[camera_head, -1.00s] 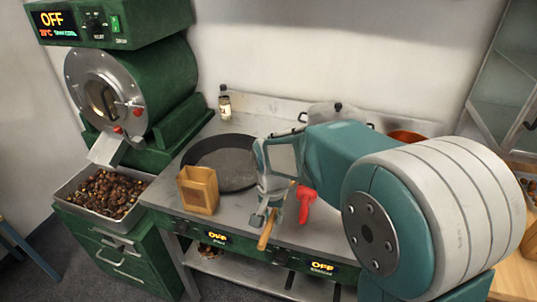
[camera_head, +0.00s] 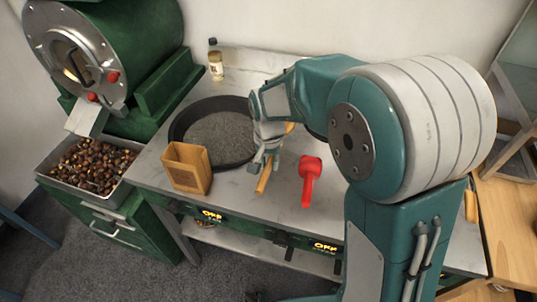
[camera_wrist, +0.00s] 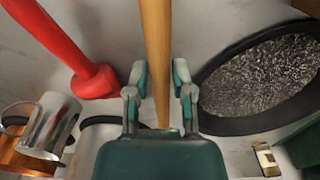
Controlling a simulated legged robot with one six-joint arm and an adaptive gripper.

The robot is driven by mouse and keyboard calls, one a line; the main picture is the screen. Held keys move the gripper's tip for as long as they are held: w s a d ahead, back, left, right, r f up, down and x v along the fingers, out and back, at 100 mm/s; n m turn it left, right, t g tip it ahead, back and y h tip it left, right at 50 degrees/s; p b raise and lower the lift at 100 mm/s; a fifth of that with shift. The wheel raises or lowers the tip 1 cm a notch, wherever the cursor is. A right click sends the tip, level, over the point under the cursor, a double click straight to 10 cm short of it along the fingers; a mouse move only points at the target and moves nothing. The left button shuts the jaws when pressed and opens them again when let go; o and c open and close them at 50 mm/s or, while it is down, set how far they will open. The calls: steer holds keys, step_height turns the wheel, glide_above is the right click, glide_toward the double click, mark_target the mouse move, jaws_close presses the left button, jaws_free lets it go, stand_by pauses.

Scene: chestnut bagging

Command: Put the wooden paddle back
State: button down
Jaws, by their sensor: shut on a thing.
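My gripper (camera_head: 267,157) is shut on the wooden paddle (camera_head: 264,180), a long light-brown stick. In the wrist view the paddle (camera_wrist: 155,55) runs upright between the two fingers of my gripper (camera_wrist: 160,80). My gripper is over the counter, just right of the black round pan (camera_head: 175,130). One end of the paddle points toward the counter's front edge; its far part is mostly hidden behind my gripper. I cannot tell whether the paddle touches the counter.
A tan open-topped box (camera_head: 186,168) stands at the pan's front left. A red-handled tool (camera_head: 310,180) lies to the right, and also shows in the wrist view (camera_wrist: 60,45). A small bottle (camera_head: 215,64) stands behind. A chestnut tray (camera_head: 52,178) sits at left.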

steer(key=shift+f, duration=2.9)
steer(key=shift+f, duration=0.4)
steer(key=shift+c, duration=2)
jaws_free()
steer(key=shift+r, duration=0.15)
step_height(320, 180, up, 12)
steer(key=shift+a+f, duration=0.1)
steer(key=shift+f, duration=0.15)
steer(key=shift+r, duration=0.1)
